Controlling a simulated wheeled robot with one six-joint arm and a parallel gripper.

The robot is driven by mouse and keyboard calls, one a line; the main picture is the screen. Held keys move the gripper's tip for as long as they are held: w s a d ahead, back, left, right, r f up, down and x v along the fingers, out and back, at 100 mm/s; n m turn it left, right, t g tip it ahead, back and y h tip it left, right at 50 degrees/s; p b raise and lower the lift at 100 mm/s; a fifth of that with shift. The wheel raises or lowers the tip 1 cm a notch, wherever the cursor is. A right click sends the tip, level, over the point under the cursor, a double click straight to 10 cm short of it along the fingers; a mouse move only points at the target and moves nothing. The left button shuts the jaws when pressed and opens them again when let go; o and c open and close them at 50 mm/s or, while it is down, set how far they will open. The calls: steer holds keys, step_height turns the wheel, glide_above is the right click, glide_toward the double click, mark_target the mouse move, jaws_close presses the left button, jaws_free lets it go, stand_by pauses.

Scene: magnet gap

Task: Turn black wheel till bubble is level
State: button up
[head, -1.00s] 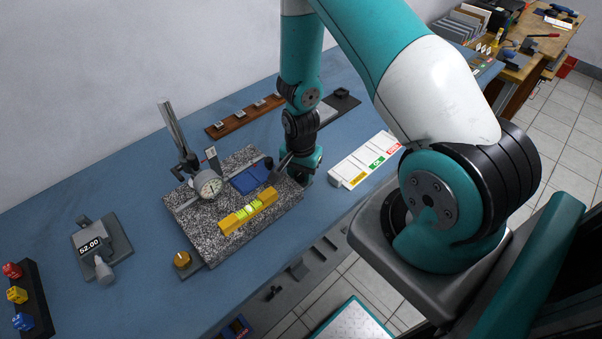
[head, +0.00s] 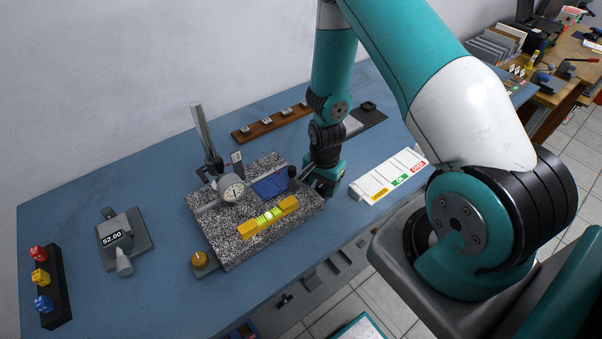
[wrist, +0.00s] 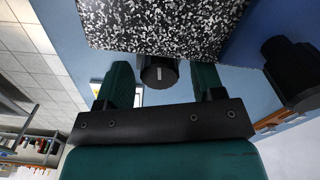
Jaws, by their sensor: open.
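The black wheel (wrist: 160,74), with a white mark on its face, sits below the edge of the speckled granite plate (wrist: 165,25) in the wrist view. My gripper (wrist: 163,80) is open, with one green finger on each side of the wheel and visible space at both sides. In the head view my gripper (head: 325,184) is at the plate's right corner, and the wheel cannot be made out there. The yellow level (head: 268,217) with a green vial lies on the granite plate (head: 225,237); its bubble is too small to judge.
A dial gauge (head: 232,188) on a post and a blue block (head: 271,185) are on the plate. An orange knob (head: 199,259) is at its front left corner. A white labelled tray (head: 390,176) lies right of my gripper.

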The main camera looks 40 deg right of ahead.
mark_target(322, 184)
steer(key=shift+r+m, duration=0.2)
steer(key=shift+m, duration=0.4)
steer(key=shift+w+r+m, duration=0.15)
steer(key=shift+r+m, duration=0.15)
steer(key=shift+m, duration=0.1)
step_height(322, 184, up, 16)
steer(key=b, duration=0.2)
steer(key=s+a+r+n+y+b, duration=0.1)
steer(key=s+a+r+n+b, duration=0.2)
steer(key=a+n, duration=0.6)
steer(key=s+a+r+n+y+b, duration=0.2)
steer(key=s+a+r+n+b, duration=0.1)
steer(key=s+a+r+n, duration=0.3)
steer(key=shift+s+a+n+y, duration=0.3)
steer(key=shift+s+a+n, duration=0.9)
steer(key=shift+a+n, duration=0.3)
steer(key=s+a+r+n, duration=0.2)
steer(key=s+n, duration=0.3)
steer(key=shift+a+y, duration=0.2)
steer(key=shift+y, duration=0.1)
